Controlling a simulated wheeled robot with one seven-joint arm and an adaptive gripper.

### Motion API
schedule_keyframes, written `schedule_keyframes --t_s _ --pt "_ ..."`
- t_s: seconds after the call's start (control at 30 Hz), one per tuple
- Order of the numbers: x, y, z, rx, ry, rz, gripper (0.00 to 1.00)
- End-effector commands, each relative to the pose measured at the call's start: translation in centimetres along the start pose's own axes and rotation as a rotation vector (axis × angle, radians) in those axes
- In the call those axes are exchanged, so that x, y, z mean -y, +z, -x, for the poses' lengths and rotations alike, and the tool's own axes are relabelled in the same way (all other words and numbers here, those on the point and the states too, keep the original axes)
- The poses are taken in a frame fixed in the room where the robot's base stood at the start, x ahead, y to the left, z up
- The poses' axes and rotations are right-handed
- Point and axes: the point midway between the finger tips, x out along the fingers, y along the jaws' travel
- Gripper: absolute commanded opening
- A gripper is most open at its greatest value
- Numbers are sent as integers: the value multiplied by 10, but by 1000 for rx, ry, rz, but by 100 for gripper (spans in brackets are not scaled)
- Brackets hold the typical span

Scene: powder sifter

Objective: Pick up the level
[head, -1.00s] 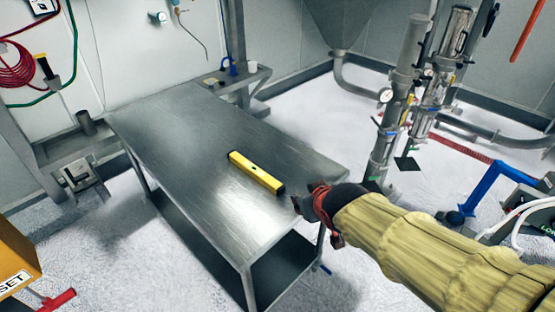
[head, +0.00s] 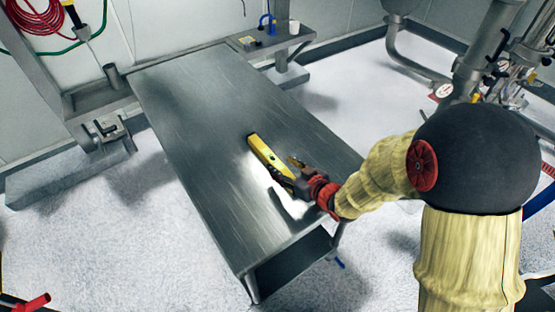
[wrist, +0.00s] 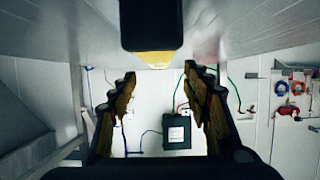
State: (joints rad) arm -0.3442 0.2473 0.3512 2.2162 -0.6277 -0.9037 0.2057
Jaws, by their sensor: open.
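The yellow level (head: 265,153) with black ends lies on the steel table (head: 195,105), right of its middle. In the wrist view, the level's black end (wrist: 150,25) with a yellow strip is at the top centre. My gripper (head: 287,174) is at the level's near end, low over the table. In the wrist view, my gripper (wrist: 161,98) has its two jagged fingers spread wide with nothing between them. The level's end shows beyond and above the gap. In the head view, the fingers partly cover the level's near end. I cannot tell whether they touch it.
The table top is otherwise bare. A side shelf (head: 270,40) holding a blue item (head: 267,24) and a white cup (head: 294,27) stands behind it. Metal pipes (head: 480,50) rise at the upper right. A bench with a clamp (head: 105,130) is at the left.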

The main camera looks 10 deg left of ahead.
Motion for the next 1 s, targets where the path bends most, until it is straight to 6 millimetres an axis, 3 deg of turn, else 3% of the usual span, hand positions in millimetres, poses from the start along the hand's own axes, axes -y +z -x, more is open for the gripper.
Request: schedule_keyframes --t_s 0.43,0.77,1.0 --pt "-2 4 -55 1 1 -1 48" --pt "-3 2 -59 1 3 -1 48" --pt "-3 2 -59 1 3 -1 34"
